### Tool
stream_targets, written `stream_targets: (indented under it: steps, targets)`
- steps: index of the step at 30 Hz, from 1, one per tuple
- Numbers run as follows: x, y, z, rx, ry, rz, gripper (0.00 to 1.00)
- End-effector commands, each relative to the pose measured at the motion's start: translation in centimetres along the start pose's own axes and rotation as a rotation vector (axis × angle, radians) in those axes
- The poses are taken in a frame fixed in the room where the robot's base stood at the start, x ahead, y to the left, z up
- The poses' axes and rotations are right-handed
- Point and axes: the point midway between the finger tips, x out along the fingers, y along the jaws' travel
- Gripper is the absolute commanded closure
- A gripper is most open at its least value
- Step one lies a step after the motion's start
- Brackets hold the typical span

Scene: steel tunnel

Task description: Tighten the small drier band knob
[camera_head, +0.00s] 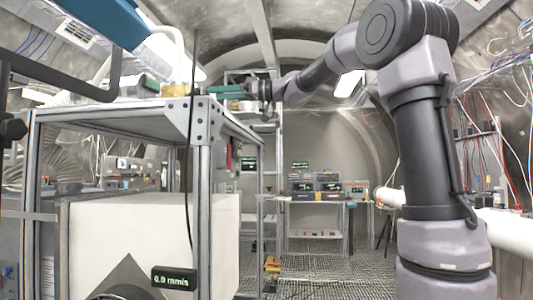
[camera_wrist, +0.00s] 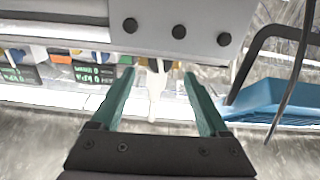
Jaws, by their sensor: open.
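My gripper (camera_head: 226,91) is at the top of the metal frame on the left in the head view, its green fingers pointing left. In the wrist view my gripper (camera_wrist: 159,74) is open, with a clear gap between the two fingers. A small pale fitting (camera_wrist: 155,92) with a brownish, dark upper part shows between the fingers, and no contact is visible. A brass-coloured fitting (camera_head: 176,89) stands on the frame top left of my gripper in the head view. I cannot tell for certain which part is the small drier band knob.
The metal frame (camera_head: 203,135) holds a white box (camera_head: 160,225) with a small display (camera_head: 174,279). A grey beam with dark bolts (camera_wrist: 179,32) crosses above the fingers. A blue part (camera_wrist: 275,98) and a dark bent tube lie right. Open grating floor runs down the middle.

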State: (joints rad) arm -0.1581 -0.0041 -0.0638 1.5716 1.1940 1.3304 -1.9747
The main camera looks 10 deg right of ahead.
Motion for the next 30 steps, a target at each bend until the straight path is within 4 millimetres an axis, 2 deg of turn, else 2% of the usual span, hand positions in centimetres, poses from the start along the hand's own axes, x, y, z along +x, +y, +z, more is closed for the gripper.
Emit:
stream_targets:
  steps: [1, 6, 17, 30]
  targets:
    - [-1.1, 0.0, -0.1, -0.001, 0.001, 0.004, 0.22]
    - [-4.4, -0.2, 0.0, 0.005, -0.004, 0.004, 0.22]
    - [-6.9, -3.7, 6.0, 0.271, -0.218, 0.097, 0.22]
    - [-10.9, -7.5, 12.9, 0.532, -0.419, 0.28, 0.22]
